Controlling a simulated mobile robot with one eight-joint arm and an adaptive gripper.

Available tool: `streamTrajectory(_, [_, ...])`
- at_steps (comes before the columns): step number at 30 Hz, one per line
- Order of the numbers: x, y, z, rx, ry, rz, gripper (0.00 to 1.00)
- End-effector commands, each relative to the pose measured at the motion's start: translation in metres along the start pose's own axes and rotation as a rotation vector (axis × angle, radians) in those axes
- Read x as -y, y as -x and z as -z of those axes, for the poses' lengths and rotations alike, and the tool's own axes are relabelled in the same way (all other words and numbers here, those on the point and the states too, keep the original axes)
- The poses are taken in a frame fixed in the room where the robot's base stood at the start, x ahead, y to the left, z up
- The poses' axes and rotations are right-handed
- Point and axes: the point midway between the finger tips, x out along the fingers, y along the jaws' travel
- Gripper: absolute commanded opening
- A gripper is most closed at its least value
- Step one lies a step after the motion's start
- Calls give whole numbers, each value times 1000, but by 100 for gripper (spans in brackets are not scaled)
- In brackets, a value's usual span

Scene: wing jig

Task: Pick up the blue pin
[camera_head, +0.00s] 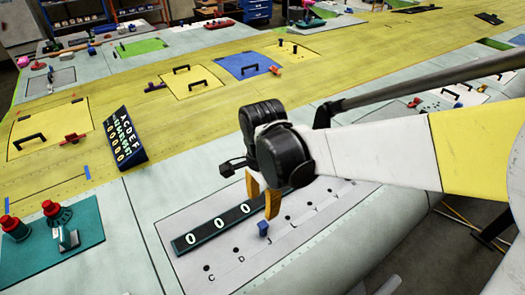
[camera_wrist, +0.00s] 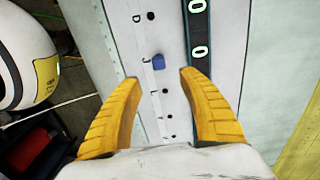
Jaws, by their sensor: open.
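The blue pin (camera_head: 263,229) stands in the row of holes on the pale panel, just below my gripper (camera_head: 262,195) in the head view. In the wrist view the blue pin (camera_wrist: 158,62) shows ahead of the two orange fingers, slightly above the gap between their tips. My gripper (camera_wrist: 158,77) is open and empty, with its fingers spread to either side of the pin's line. I cannot tell the exact height of the fingertips above the panel. The pale panel (camera_head: 180,229) carries lettered holes, with C and D readable.
A dark strip with white rings (camera_head: 212,230) lies beside the hole row, close to my fingers. A dark lettered board (camera_head: 125,137) stands on the yellow wing surface. A teal tray (camera_head: 88,226) with red-topped parts sits at the left. The panel's lower part is clear.

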Motion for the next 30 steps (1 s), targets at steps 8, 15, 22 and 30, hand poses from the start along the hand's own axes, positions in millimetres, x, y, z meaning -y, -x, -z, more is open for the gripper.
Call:
streamTrajectory(8, [1, -46, -1, 1, -7, -4, 49])
streamTrajectory(15, [2, -68, 0, 0, -6, -3, 49])
streamTrajectory(22, [3, -101, 1, 0, -6, -3, 49])
streamTrajectory(30, [2, -105, 0, 0, -6, -3, 49])
